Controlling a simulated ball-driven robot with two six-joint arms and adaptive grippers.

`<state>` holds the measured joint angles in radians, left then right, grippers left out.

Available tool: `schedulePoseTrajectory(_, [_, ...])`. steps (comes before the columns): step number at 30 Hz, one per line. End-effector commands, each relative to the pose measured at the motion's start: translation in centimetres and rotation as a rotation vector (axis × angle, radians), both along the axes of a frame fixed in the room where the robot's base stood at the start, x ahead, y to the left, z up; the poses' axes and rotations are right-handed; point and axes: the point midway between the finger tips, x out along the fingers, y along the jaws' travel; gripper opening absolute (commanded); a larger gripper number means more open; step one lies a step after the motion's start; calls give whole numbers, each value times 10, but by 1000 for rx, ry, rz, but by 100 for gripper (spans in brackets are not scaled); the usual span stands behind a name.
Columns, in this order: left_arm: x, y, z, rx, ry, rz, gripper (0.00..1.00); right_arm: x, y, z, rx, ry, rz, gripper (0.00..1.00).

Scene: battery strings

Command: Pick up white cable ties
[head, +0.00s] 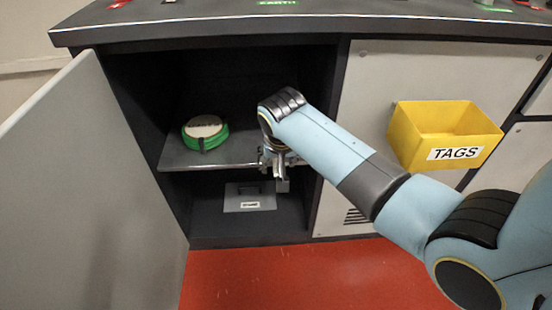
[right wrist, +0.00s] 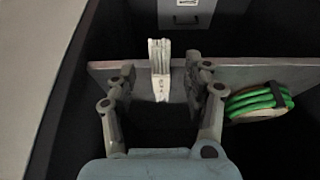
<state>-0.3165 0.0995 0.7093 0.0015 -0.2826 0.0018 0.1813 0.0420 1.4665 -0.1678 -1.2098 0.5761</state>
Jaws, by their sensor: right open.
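The white cable ties (right wrist: 160,70) show in the right wrist view as a narrow upright bundle of thin strips at the shelf (right wrist: 240,73). In the head view my right gripper and wrist hide them. My right gripper (head: 280,181) is inside the open cabinet, at the shelf's right part. In the right wrist view its two fingers (right wrist: 160,78) are apart, one on each side of the bundle. I see no finger clearly touching it. My left gripper is in neither view.
A green coil (head: 206,138) lies on the shelf (head: 225,160), left of my gripper. A grey case (head: 250,203) stands in the lower compartment. The open door (head: 90,190) bounds the left side. A yellow TAGS bin (head: 445,145) hangs on the right panel.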

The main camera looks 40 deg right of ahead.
Motion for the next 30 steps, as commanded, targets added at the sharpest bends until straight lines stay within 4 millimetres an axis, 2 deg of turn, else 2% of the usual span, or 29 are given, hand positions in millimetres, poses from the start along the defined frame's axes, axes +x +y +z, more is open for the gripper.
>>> schedulePoseTrajectory(1, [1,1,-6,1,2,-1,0,2,-2,-12,0,4,0,51])
schedulePoseTrajectory(3, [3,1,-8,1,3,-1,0,4,-3,-17,-1,2,1,51])
schedulePoseTrajectory(11, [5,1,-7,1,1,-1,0,6,-4,-18,0,0,1,51])
schedulePoseTrajectory(23, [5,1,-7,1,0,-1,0,6,-4,-18,0,0,1,1])
schedulePoseTrajectory(30, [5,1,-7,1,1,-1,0,6,-4,-17,0,0,1,0])
